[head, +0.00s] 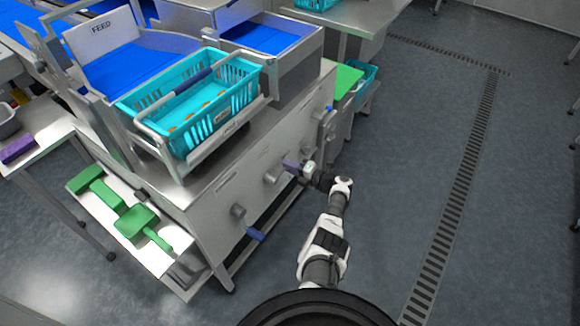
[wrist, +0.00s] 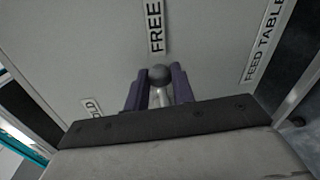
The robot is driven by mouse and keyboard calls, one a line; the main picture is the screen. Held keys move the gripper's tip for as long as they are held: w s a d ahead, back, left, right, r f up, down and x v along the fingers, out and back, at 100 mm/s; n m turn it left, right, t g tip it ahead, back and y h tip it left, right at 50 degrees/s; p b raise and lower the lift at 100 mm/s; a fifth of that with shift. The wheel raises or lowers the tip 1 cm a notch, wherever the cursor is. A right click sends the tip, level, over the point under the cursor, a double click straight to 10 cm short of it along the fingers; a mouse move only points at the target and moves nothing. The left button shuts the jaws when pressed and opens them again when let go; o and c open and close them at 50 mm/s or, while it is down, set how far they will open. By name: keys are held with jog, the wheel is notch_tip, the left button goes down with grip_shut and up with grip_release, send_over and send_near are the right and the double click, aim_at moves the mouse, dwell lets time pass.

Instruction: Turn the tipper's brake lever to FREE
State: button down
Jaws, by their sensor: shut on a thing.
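The brake lever shows in the wrist view as a round grey knob (wrist: 159,74) on a pale stem. It stands between the purple fingers of my gripper (wrist: 158,88), which is shut on it. The lever points at the FREE label (wrist: 155,27), just beyond the knob. A second label (wrist: 91,107), partly hidden and ending in "LD", lies to the lower left. In the head view my gripper (head: 293,167) is at the front panel of the tipper (head: 225,185), and the lever is hidden there. The tipper's cradle holds a teal crate (head: 190,143) with some orange-brown items in it.
A FEED TABLE label (wrist: 262,42) is at the right of the panel. Other knobs and a blue handle (head: 255,234) stick out of the panel. A low shelf with green tools (head: 138,222) is at the left. The floor (head: 420,160) to the right is clear.

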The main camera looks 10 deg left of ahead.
jog(key=shift+f, duration=0.35)
dwell(0.3)
jog(key=c, duration=1.2)
grip_release()
jog(key=shift+o, duration=0.2)
jog(key=shift+r, duration=0.1)
jog(key=p+v, duration=0.2)
jog(key=v, duration=1.1)
jog(key=shift+d+p, duration=0.35)
jog(key=shift+d, duration=0.05)
jog(key=shift+s+r, duration=0.1)
